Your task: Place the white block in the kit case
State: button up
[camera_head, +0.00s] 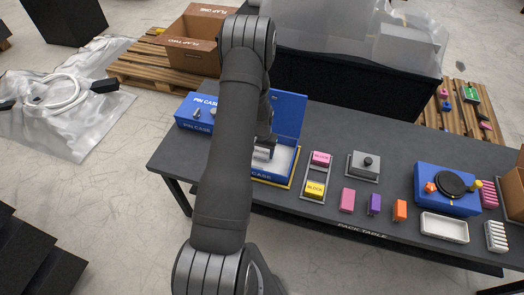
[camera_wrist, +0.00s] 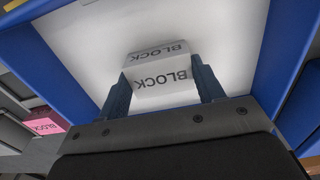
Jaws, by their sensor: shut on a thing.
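The white block (camera_wrist: 160,88), marked BLOCK, is between the two fingers of my gripper (camera_wrist: 163,84) in the wrist view. My gripper is shut on it. Behind the block is the white inside of the blue kit case (camera_wrist: 245,40). In the head view the open kit case (camera_head: 272,178) stands on the table, with its blue lid (camera_head: 290,113) raised at the back. My gripper (camera_head: 264,146) is over or inside the case, partly hidden by my arm. I cannot tell whether the block touches the case floor.
A blue pin case (camera_head: 193,115) stands to the left. Several small coloured blocks and a blue fixture (camera_head: 460,203) are farther right on the dark table (camera_head: 358,143).

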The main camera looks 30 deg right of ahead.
aim_at(262, 152)
jog(key=o, duration=1.2)
jog(key=shift+c, duration=0.2)
notch_tip(262, 152, up, 12)
jog(key=shift+r, duration=0.15)
